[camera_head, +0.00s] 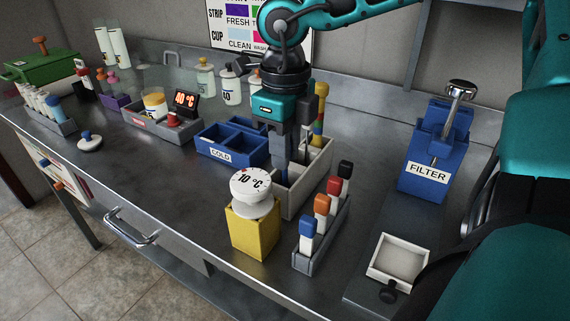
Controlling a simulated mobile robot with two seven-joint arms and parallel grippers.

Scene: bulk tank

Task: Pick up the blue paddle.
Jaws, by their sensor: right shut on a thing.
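My right gripper (285,155) points down over the beige open box (319,171) in the middle of the counter. Its fingers are shut on the blue paddle (284,172), of which only a narrow blue strip shows between and below the fingertips. The paddle is upright, with its lower part at the beige box. The box's front wall and the white dial lid hide its lower end, so I cannot tell whether it touches the bottom. My left gripper is not in view.
A yellow holder (252,232) with a white 10 °C dial (250,184) stands just in front. A grey rack (321,238) of coloured-cap vials is right of it. The blue COLD bin (227,150) is left, the blue FILTER stand (424,178) right. Bare counter lies at front left.

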